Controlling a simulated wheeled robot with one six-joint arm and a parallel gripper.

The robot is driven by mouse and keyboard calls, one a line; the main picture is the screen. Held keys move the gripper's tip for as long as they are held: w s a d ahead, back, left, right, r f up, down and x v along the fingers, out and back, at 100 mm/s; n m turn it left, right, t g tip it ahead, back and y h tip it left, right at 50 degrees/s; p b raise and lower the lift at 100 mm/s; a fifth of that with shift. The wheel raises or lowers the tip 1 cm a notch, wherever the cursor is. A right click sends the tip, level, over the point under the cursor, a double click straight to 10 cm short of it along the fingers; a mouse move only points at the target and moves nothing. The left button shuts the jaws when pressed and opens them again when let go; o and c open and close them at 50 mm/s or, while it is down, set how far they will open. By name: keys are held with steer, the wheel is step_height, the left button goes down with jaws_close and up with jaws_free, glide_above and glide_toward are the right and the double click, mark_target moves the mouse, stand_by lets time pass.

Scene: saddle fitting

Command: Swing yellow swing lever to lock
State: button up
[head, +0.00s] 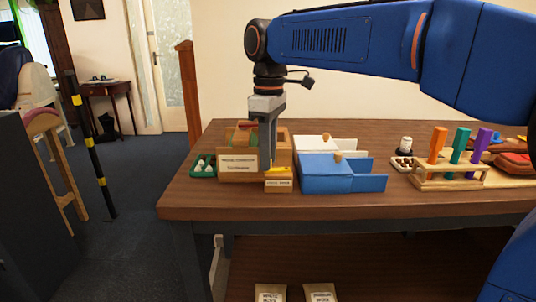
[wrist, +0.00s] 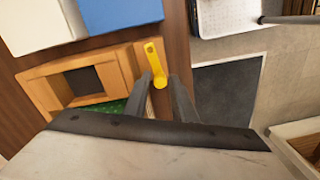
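The yellow swing lever (head: 279,169) lies on top of a small labelled wooden block (head: 279,184) at the table's front. In the wrist view the lever (wrist: 154,62) is a flat yellow bar with a hole near its far end. My gripper (head: 267,168) points down at the block, close to the lever. In the wrist view my gripper's two dark fingers (wrist: 161,82) stand apart, with the lever's near end between or just beyond their tips. I see no clear contact. In the head view my gripper hides part of the lever.
A labelled wooden box (head: 237,176) stands just left of the lever, beside a green tray (head: 204,172). Blue (head: 325,180) and white boxes are close on the right. A wooden rack (head: 450,182) with coloured pegs is farther right. The table's front edge is near.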

jaws_close()
steer(key=shift+w+m, duration=0.2)
steer(key=shift+m, duration=0.3)
jaws_free()
steer(key=shift+r, duration=0.1)
step_height(320, 180, up, 10)
stand_by(0.3)
